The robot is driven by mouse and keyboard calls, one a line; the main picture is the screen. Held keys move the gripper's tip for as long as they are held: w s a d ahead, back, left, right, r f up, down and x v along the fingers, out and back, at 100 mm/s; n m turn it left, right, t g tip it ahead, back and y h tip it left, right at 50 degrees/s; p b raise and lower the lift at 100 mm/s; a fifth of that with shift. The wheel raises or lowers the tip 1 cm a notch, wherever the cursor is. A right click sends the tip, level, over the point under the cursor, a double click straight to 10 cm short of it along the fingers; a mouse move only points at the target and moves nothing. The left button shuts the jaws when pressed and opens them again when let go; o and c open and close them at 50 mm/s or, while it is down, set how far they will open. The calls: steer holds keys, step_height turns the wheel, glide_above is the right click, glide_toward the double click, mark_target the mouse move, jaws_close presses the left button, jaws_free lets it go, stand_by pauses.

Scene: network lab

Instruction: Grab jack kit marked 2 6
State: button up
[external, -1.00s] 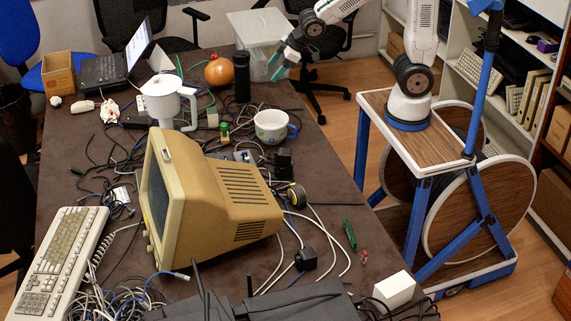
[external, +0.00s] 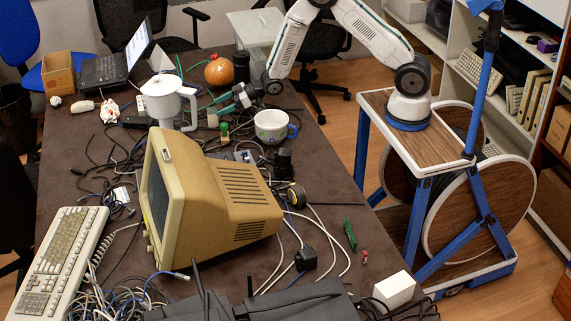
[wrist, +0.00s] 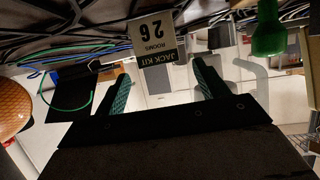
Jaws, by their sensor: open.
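The jack kit (wrist: 153,38) shows in the wrist view as a small pale block, its label upside down and reading "JACK KIT ROOMS 26". In the external view a small beige block (external: 212,121) on the table, just below my fingers, appears to be this kit. My gripper (wrist: 162,72) is open, with its two green fingers apart and nothing held between them. The kit's label lies between the finger directions, near the tips; I cannot tell whether they touch it. In the external view my gripper (external: 213,106) reaches left, low over the table.
A white jug with a funnel top (external: 162,92) stands left of my gripper. An orange ball-like object (external: 219,71) is behind it, a black cylinder (external: 241,66) behind my wrist. A mug (external: 272,126) and a green peg-like piece (external: 224,131) stand in front. Cables cover the table.

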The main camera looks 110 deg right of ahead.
mark_target(213, 110)
steer(key=x, duration=0.6)
steer(key=shift+w+f, duration=0.2)
steer(key=shift+c, duration=0.3)
steer(key=c, duration=1.1)
steer(key=shift+o, duration=0.2)
